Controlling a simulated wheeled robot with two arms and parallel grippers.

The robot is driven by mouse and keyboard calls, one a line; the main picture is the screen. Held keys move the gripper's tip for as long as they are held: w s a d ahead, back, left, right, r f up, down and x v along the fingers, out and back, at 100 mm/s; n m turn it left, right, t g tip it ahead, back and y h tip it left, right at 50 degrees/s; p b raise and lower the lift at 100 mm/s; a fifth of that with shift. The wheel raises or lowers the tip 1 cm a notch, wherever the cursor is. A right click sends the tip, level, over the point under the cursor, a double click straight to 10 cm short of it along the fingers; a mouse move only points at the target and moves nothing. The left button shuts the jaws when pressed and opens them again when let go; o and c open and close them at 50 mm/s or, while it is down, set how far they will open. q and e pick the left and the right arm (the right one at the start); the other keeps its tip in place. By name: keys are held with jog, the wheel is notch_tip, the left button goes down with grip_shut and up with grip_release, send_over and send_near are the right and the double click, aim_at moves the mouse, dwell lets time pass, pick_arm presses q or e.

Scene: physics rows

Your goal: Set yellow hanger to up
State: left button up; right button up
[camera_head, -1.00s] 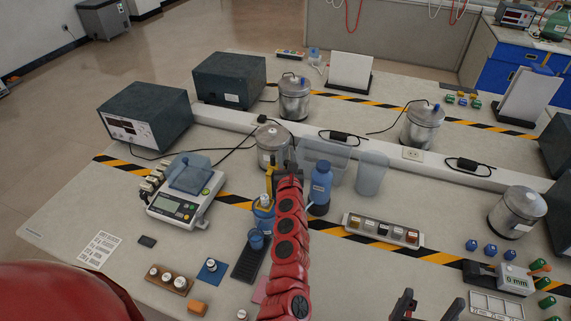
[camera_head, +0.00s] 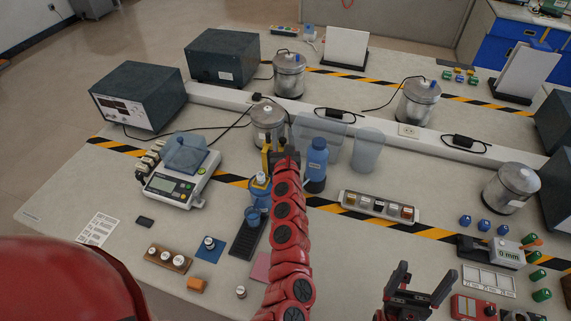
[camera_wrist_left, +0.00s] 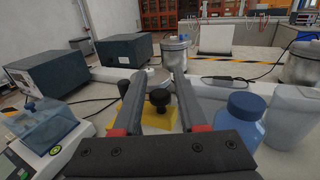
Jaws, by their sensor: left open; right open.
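The yellow hanger (camera_head: 266,155) shows as a narrow upright strip just left of my left gripper (camera_head: 281,157); the gripper and arm hide part of it. In the left wrist view, a yellow piece (camera_wrist_left: 155,121) with a black knob (camera_wrist_left: 160,98) lies between the open fingers of my left gripper (camera_wrist_left: 160,85). I cannot tell whether the fingers touch it. My right gripper (camera_head: 417,283) is open and empty above the front of the table, far from the hanger.
A blue bottle (camera_head: 316,166) stands close right of my left gripper. A metal canister (camera_head: 268,128) stands behind it. Clear bins (camera_head: 368,152) are to the right. A scale (camera_head: 178,180) is to the left, and a tray of small blocks (camera_head: 378,208) is to the right.

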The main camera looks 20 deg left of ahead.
pick_arm(q)
jog(key=b+v, duration=0.1)
jog(key=v, duration=1.4)
jog(key=shift+b, duration=0.35)
